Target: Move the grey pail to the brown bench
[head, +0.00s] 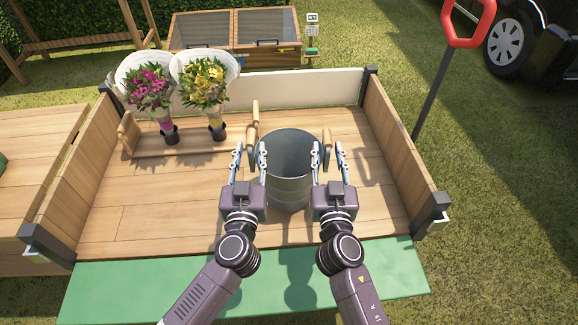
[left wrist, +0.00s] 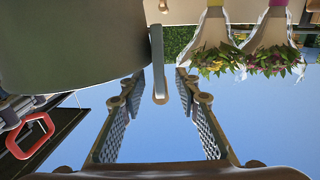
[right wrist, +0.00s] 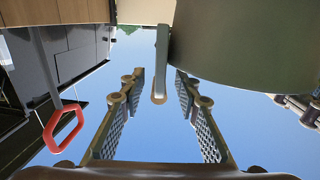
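The grey pail (head: 289,180) stands upright on the plank floor of a wooden cart bed. A light bar-like handle shows at each of its sides. My left gripper (head: 250,152) is open at the pail's left side; in the left wrist view the left handle (left wrist: 159,70) lies between its spread fingers, with gaps visible. My right gripper (head: 334,157) is open at the right side; in the right wrist view the right handle (right wrist: 161,65) lies between its fingers. A low brown plank-topped piece (head: 35,150) left of the cart may be the bench; I cannot tell for certain.
Two flower bouquets (head: 148,88) (head: 203,85) stand in a wooden holder (head: 180,143) at the bed's back left. Side boards (head: 398,150) and a white back panel (head: 310,88) wall the bed. A green front flap (head: 110,295) hangs open. A red-handled tool (head: 468,40) stands at right.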

